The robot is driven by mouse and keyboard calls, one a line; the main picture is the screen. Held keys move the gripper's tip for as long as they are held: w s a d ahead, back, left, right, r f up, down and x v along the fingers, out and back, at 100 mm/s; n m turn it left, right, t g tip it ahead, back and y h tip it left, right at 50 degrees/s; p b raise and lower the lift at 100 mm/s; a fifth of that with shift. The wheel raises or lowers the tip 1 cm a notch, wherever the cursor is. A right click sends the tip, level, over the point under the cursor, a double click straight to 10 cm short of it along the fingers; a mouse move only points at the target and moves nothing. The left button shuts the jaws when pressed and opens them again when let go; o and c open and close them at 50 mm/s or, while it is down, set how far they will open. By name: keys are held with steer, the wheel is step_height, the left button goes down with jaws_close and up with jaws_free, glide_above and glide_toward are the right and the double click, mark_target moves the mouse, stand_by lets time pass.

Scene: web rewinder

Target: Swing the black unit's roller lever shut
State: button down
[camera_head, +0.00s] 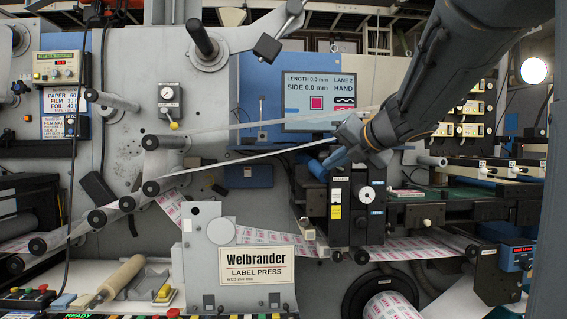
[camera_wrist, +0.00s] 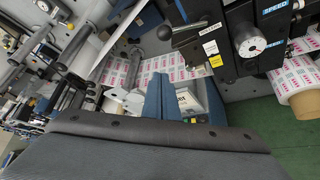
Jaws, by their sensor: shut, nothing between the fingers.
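The black unit (camera_head: 349,212) stands right of centre in the head view, with a white dial and yellow and white labels on its front. It also shows at the upper right of the wrist view (camera_wrist: 226,60). There its roller lever (camera_wrist: 188,31), a metal rod with a black knob, sticks out to the left from the unit. I cannot make the lever out clearly in the head view. My gripper (camera_head: 324,166) is at the unit's upper left in the head view. In the wrist view its blue fingers (camera_wrist: 171,90) are shut and empty, apart from the lever.
The printed web (camera_head: 270,240) runs behind the white Welbrander label press (camera_head: 237,263) and past the unit. A screen (camera_head: 318,104) stands behind my arm. A label roll (camera_head: 389,304) sits below the unit. Guide rollers (camera_head: 152,188) stick out at the left.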

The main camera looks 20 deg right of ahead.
mark_target(321, 159)
steer(key=d+x, duration=0.1)
steer(key=x, duration=0.9)
steer(key=d+r+p, duration=0.1)
steer(key=r+p, duration=0.2)
steer(key=shift+s+d, duration=0.1)
steer(key=shift+d, duration=0.25)
steer(key=shift+d+r+m, duration=0.15)
steer(key=shift+r+m, duration=0.15)
steer(key=shift+s+d+r+m+t+y, duration=0.15)
steer(key=shift+d+r+m+t+y, duration=0.15)
steer(key=shift+r+m+y, duration=0.1)
steer(key=s+d+r+m+t+y+b, duration=0.1)
steer(key=d+r+m+t+y, duration=0.1)
steer(key=d+r+m+t, duration=0.2)
steer(key=shift+s+d+m+t+b, duration=0.35)
steer(key=shift+d+m, duration=0.6)
steer(key=shift+m, duration=1.25)
steer(key=shift+d+r, duration=0.1)
